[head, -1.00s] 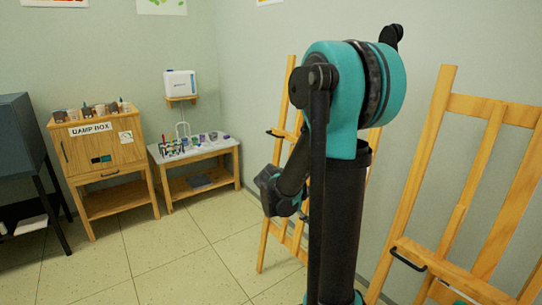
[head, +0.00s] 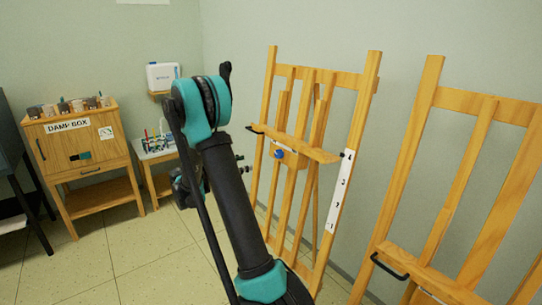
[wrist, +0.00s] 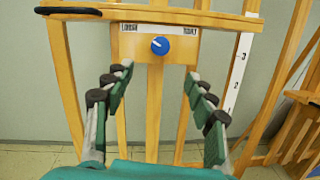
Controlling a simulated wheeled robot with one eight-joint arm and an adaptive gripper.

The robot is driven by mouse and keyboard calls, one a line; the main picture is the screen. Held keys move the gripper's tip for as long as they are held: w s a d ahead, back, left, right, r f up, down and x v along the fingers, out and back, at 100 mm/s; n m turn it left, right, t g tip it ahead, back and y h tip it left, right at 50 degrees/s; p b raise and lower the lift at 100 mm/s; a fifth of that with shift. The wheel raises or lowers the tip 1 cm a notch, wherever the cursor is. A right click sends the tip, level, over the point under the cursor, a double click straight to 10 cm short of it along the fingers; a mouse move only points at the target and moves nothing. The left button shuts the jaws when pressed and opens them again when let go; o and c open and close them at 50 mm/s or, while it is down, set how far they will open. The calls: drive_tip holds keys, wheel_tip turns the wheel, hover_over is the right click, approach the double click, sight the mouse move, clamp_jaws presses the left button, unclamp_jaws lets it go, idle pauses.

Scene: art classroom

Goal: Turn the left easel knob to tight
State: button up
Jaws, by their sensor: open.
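The left easel (head: 369,90) is pale wood and stands against the wall in the head view. Its round blue knob (head: 279,154) sits on a wooden block below the ledge. In the wrist view the blue knob (wrist: 160,46) is near the top centre, under a white label strip with a word at each end; the right one seems to read tight. A white mark on the knob points up and left, away from that end. My gripper (wrist: 158,74) is open and empty, its fingers either side below the knob in the picture, not touching it. In the head view my arm partly hides the gripper.
A second easel (head: 405,185) with a black handle (head: 389,266) stands to the right. A numbered white strip (head: 340,190) runs down the left easel's right leg. A damp box cabinet (head: 75,150) and a small table (head: 160,158) stand at the left. Tiled floor between is clear.

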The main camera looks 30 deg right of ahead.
sight(277, 154)
drive_tip(key=d, duration=1.5)
drive_tip(key=shift+w+d, duration=0.2)
drive_tip(key=shift+w, duration=0.1)
drive_tip(key=shift+c, duration=0.4)
drive_tip(key=c, duration=1.1)
